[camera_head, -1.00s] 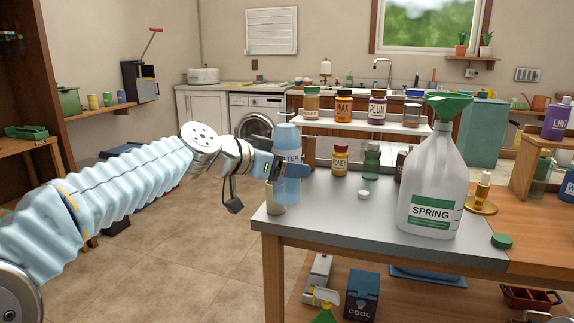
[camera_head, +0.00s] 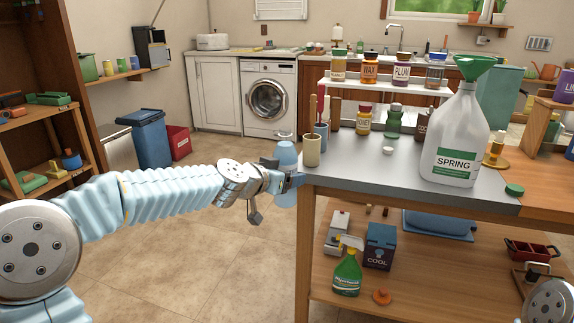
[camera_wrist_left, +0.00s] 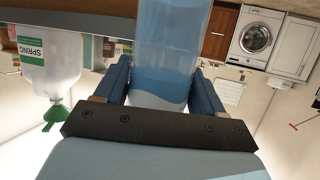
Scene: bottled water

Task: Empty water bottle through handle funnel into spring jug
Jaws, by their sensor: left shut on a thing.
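My left gripper (camera_head: 276,182) is shut on the blue water bottle (camera_head: 287,158). It holds the bottle roughly upright, just left of the workbench's left edge. In the left wrist view, which is upside down, the bottle (camera_wrist_left: 168,40) stands between the blue fingers (camera_wrist_left: 160,78), with a water line inside it. The spring jug (camera_head: 457,135) stands on the grey bench top, a green "SPRING" label on its front. The green funnel (camera_head: 467,70) sits in the jug's mouth. In the left wrist view the jug (camera_wrist_left: 50,62) and funnel (camera_wrist_left: 54,115) show at left. My right gripper is out of view.
The workbench (camera_head: 400,172) carries a tan cup (camera_head: 311,150) at its left corner, a white cap (camera_head: 388,150), a green cap (camera_head: 514,190) and small bottles behind. A jar shelf (camera_head: 385,84) stands beyond. The floor (camera_head: 215,265) left of the bench is clear.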

